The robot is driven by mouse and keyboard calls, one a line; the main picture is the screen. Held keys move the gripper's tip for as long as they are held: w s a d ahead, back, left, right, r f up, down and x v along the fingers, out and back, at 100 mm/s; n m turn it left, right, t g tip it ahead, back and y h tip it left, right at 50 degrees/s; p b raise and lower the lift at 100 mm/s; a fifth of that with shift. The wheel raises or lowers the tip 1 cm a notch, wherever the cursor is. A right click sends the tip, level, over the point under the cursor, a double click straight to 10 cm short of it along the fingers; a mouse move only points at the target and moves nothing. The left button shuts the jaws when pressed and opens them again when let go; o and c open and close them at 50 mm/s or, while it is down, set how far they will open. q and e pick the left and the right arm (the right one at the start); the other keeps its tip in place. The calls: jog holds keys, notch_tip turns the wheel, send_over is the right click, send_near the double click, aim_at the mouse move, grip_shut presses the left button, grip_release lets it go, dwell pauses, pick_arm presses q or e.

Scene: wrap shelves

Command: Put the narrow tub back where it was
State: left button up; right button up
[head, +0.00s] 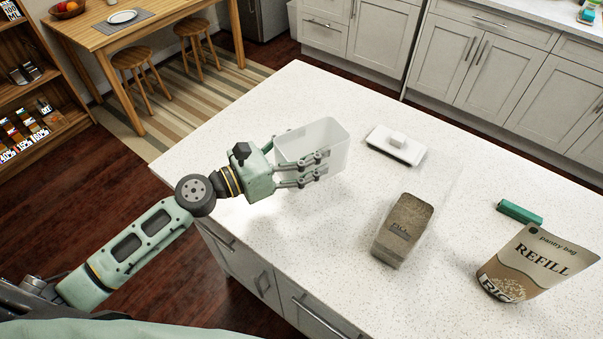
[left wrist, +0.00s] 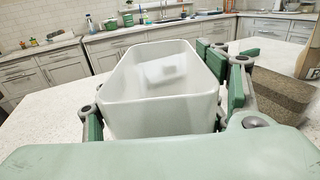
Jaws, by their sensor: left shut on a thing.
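The narrow tub (head: 322,146) is a translucent white, open-topped box on the white speckled island counter, near its far left part. It stands upright and looks empty inside. My left gripper (head: 300,162) is shut on it, with fingers along both sides. In the left wrist view the tub (left wrist: 160,115) sits between the green finger pads, its open top facing up. I cannot tell for sure whether its base touches the counter. My right gripper is not in view.
The counter (head: 300,235) is clear in front of the tub. A table with stools stands behind.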

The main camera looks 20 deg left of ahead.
pick_arm(q)
jog(key=shift+f+b, duration=0.6)
jog(key=shift+f, duration=1.95)
jog(key=shift+f, duration=0.1)
jog(key=shift+f, duration=0.15)
jog(key=o, duration=1.4)
